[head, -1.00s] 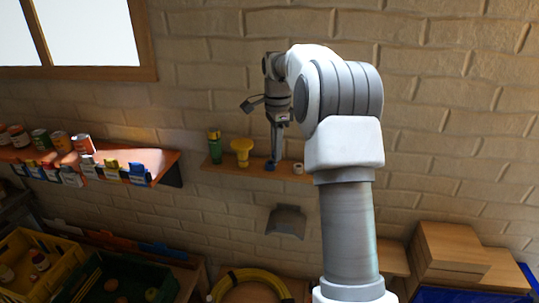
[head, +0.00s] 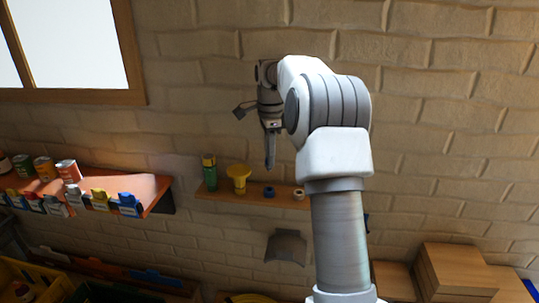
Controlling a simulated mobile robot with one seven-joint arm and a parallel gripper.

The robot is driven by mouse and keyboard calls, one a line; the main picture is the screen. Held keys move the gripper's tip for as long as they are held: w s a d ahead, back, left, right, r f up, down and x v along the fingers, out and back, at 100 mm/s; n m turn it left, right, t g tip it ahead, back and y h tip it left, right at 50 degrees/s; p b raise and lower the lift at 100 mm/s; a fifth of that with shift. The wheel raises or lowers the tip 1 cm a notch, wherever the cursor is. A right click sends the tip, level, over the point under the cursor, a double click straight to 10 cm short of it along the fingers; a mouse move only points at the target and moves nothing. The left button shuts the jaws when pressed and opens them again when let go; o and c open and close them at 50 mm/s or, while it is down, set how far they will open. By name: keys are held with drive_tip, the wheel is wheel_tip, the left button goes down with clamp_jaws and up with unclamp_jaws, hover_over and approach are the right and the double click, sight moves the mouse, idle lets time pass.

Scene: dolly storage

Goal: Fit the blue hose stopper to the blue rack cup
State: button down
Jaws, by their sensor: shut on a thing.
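My gripper (head: 270,165) points down in front of the brick wall, above the narrow wooden shelf. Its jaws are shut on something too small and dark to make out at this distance. A small blue ring-shaped piece (head: 269,192) with a dark centre stands on that shelf, just below the fingertips and apart from them. I cannot tell whether it is the stopper or the cup.
The narrow shelf (head: 223,189) also holds a green bottle (head: 209,172), a yellow funnel-like piece (head: 238,178) and a pale ring (head: 298,194). Cans stand on the orange shelf (head: 110,187). Wooden boxes (head: 455,272) are stacked at lower right.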

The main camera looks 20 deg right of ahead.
sight(270, 170)
drive_tip(key=shift+f, duration=0.15)
drive_tip(key=shift+f+b, duration=1.65)
drive_tip(key=shift+f, duration=0.95)
drive_tip(key=shift+f, duration=0.2)
drive_tip(key=shift+f+b, duration=0.7)
drive_tip(key=shift+f, duration=0.6)
drive_tip(key=c, duration=0.6)
unclamp_jaws()
